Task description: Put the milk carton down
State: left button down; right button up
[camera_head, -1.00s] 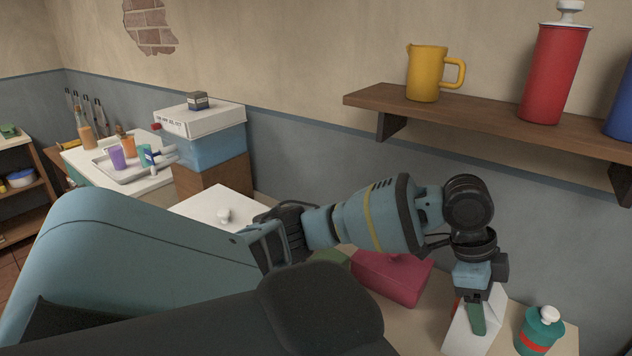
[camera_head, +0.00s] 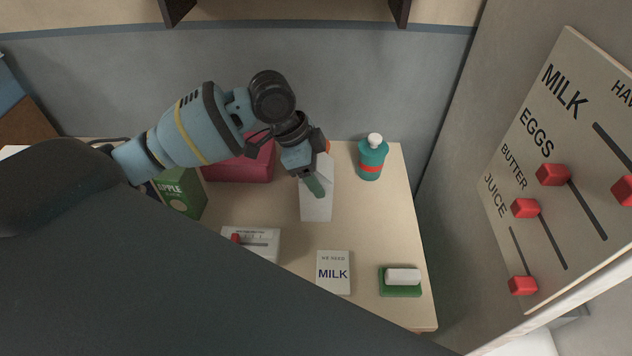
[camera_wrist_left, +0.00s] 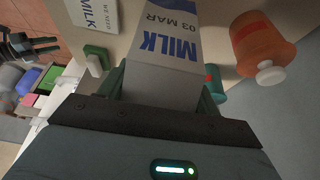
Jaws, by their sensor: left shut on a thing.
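The milk carton (camera_head: 317,198) is white and stands on or just above the wooden counter in the head view; I cannot tell whether its base touches. My left gripper (camera_head: 314,178) is shut on the carton near its top, with a green finger along its side. In the left wrist view the carton (camera_wrist_left: 165,50) shows the words MILK and 03 MAR and sits between the fingers.
A slider board (camera_head: 565,170) stands right. An orange bottle (camera_wrist_left: 262,42) shows in the wrist view.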

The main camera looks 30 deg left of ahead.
pick_arm(q)
jog(key=shift+f, duration=1.85)
jog(key=shift+c, duration=1.6)
grip_release()
jog(key=shift+f, duration=0.1)
jog(key=v, duration=1.2)
